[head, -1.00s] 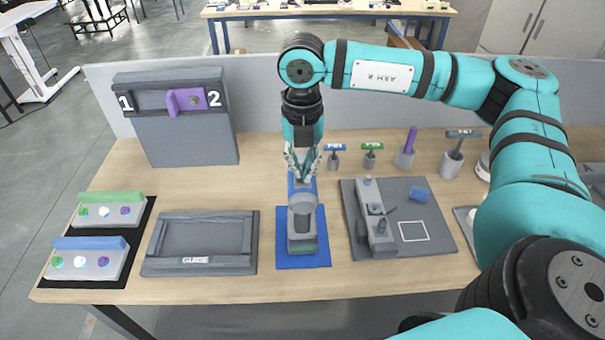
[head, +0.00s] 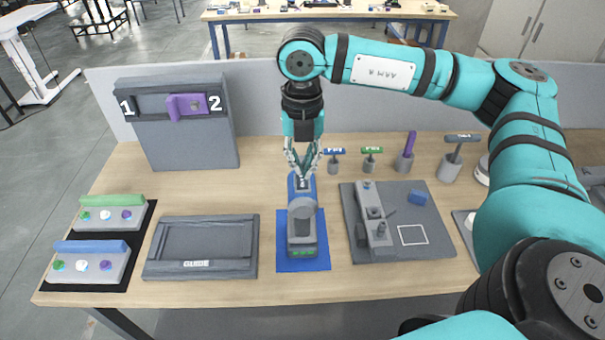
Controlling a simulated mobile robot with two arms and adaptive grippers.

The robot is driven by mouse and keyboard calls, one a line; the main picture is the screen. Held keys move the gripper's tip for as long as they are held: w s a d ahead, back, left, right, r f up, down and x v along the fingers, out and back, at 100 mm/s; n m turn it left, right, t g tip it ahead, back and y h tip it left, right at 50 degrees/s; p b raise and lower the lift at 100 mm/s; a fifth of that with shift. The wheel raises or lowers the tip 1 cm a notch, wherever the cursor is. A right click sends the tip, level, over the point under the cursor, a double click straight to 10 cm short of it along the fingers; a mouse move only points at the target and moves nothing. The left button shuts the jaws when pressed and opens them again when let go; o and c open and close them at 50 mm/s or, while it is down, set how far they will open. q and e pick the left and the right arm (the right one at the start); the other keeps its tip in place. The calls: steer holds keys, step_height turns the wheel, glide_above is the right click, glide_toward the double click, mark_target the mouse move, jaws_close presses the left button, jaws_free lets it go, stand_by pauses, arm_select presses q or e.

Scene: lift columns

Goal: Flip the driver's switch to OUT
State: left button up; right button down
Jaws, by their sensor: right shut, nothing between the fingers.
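The driver (head: 302,222) is a grey tool with a blue far end. It lies on a blue mat (head: 283,264) at the middle of the table, its far end pointing toward the back panel. My right gripper (head: 303,175) hangs fingers down at the driver's blue far end. It is shut with nothing between its fingers. The fingertips are right at a small pale part on the blue end; I cannot tell whether they touch it. The switch's position is too small to read. My left gripper is not in view.
A grey fixture board (head: 437,243) with a blue block lies to the right. A grey guide tray (head: 200,270) lies to the left. Several handled tools stand behind, including a purple one (head: 409,146). A grey panel (head: 190,148) with a purple slider stands back left.

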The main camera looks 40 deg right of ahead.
mark_target(302, 183)
steer(key=shift+r+p, duration=0.9)
steer(key=shift+r, duration=1.1)
steer(key=shift+a+f, duration=0.1)
